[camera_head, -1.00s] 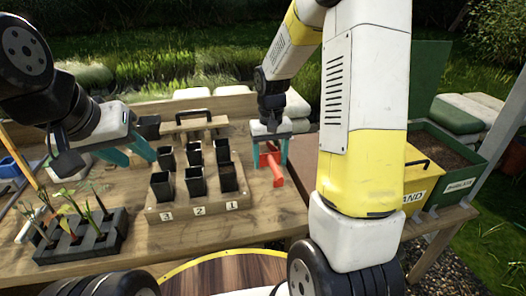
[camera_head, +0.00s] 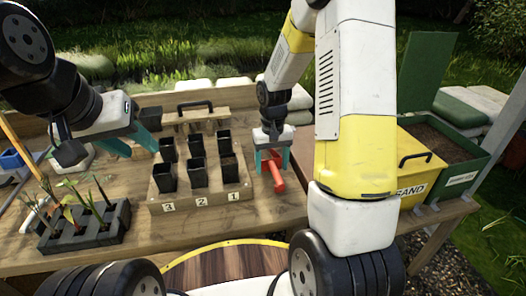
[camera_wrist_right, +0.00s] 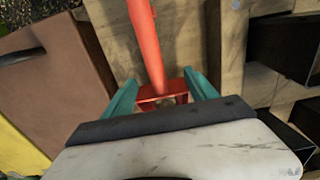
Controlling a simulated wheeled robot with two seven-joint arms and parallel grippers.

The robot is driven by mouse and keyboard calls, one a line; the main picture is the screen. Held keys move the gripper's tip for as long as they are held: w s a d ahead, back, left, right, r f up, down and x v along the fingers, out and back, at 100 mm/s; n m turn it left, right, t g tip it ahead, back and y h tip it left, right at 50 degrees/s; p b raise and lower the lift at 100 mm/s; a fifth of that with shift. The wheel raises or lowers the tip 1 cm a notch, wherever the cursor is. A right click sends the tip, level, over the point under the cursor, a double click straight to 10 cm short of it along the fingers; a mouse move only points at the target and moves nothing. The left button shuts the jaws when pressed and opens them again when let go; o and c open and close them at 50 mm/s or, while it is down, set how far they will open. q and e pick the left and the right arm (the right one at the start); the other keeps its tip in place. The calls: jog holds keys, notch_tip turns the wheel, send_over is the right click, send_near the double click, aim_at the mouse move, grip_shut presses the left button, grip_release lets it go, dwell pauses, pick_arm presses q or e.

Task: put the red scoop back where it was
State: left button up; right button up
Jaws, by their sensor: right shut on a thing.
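The red scoop (camera_head: 277,177) is at the right part of the wooden bench, right of the pot rack. My right gripper (camera_head: 271,163) is shut on it, its teal fingers on either side. In the right wrist view the scoop's long red part (camera_wrist_right: 146,45) points away from my right gripper (camera_wrist_right: 163,97), and a red cross part lies between the fingers. I cannot tell whether the scoop touches the bench. My left gripper (camera_head: 134,144) is open and empty above the bench's left side, its teal fingers apart.
A numbered wooden rack (camera_head: 215,201) of black pots stands mid-bench. A black seedling tray (camera_head: 100,230) is at the left. A yellow SAND bin (camera_head: 415,165) and a green bin (camera_head: 470,176) stand at the right. Bench space in front of the scoop is clear.

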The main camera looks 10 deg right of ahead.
aim_at(272, 162)
jog(key=shift+f, duration=0.6)
jog(key=o, duration=1.6)
jog(key=shift+c, duration=0.2)
jog(key=shift+r, duration=4)
